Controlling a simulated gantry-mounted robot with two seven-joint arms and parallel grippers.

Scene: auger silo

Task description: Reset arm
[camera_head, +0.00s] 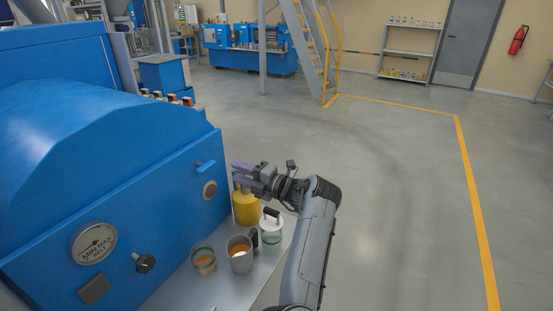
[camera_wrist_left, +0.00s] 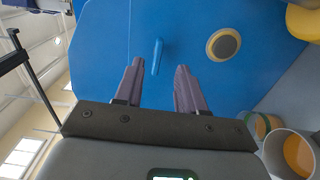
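My left gripper (camera_head: 240,173) is near the front panel of the blue machine (camera_head: 140,205), above the yellow container (camera_head: 245,208). In the left wrist view its two purple fingers (camera_wrist_left: 158,88) are apart with nothing between them. The small blue lever (camera_head: 205,167) on the panel lies beyond the fingertips; it also shows in the left wrist view (camera_wrist_left: 157,56), apart from them. A round brass-rimmed port (camera_head: 210,190) is below the lever. My right gripper is in neither view.
A grey shelf beside the panel holds a glass jar (camera_head: 204,262), a metal cup (camera_head: 240,257) with orange contents, and a white-topped jar (camera_head: 271,229). The panel carries a dial (camera_head: 94,243) and black knob (camera_head: 145,263). The floor (camera_head: 400,200) to the right is clear.

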